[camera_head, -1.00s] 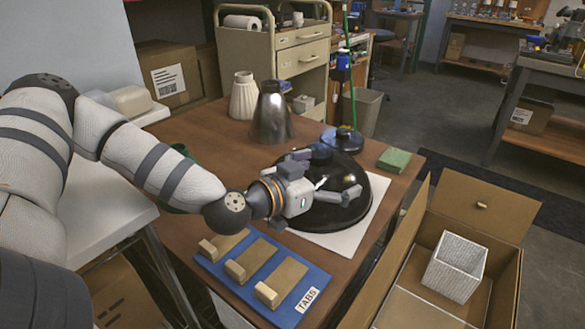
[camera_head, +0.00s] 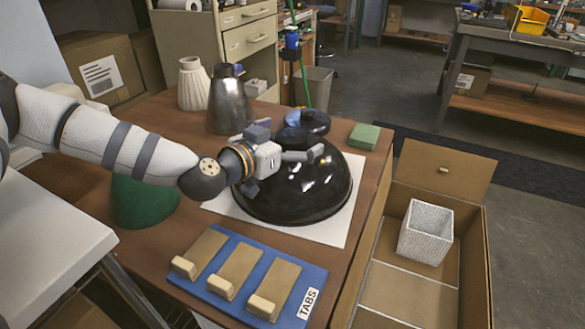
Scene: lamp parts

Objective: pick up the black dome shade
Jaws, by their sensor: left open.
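The black dome shade (camera_head: 302,193) is glossy and rests rim down on a white sheet (camera_head: 325,229) on the brown table. My left gripper (camera_head: 290,168) is over the dome's upper left side, its fingers spread apart. One finger reaches across the top of the dome and the other hangs lower at its left. The gripper hides part of the dome's top and left side, and I cannot tell whether the fingers touch it. My right gripper does not show.
A blue board (camera_head: 240,278) with wooden tabs lies in front. A green shade (camera_head: 143,200), a metal shade (camera_head: 229,103), a white ribbed shade (camera_head: 193,88), a blue-black round part (camera_head: 307,124) and a green block (camera_head: 364,136) surround the dome. An open carton (camera_head: 470,235) holding a white woven box (camera_head: 426,232) stands right.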

